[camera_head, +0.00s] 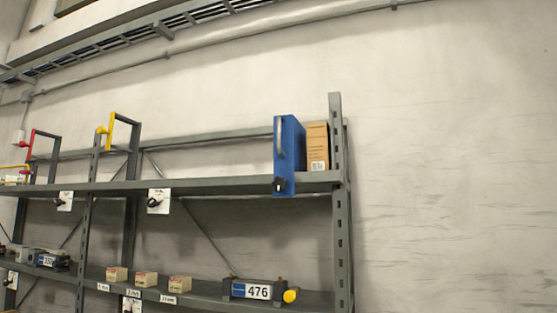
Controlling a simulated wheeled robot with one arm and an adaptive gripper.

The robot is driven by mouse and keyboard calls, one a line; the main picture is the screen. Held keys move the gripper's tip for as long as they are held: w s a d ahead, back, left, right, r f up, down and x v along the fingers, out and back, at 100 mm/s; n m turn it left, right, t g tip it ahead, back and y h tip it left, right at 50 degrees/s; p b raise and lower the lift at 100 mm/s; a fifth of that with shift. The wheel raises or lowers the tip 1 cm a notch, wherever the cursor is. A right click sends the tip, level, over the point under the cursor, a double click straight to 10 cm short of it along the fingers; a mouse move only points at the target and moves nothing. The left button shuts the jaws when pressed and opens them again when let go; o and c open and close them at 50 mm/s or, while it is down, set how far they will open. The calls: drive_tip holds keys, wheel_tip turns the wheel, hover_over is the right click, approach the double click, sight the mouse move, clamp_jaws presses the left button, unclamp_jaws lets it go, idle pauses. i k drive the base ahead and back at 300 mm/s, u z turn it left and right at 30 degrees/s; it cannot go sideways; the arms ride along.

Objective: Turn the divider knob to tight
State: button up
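A blue upright panel (293,150), which looks like the divider, stands on the upper shelf near its right end. It has a grey handle on its left side. A black knob (279,184) sits at its lower front edge, at the shelf lip. The knob is small in view, and I cannot read its setting or any marking. My gripper is not in view.
A cardboard box (317,147) stands right of the panel, beside the grey rack post (340,190). Other black knobs on white plates (158,201) hang under the upper shelf.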

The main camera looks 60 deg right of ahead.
sight(280, 183)
drive_tip(key=k, duration=0.35)
drive_tip(key=z, duration=1.55)
drive_tip(key=i, duration=0.5)
drive_tip(key=u, duration=0.65)
drive_tip(key=k, duration=0.45)
drive_tip(key=u, duration=0.5)
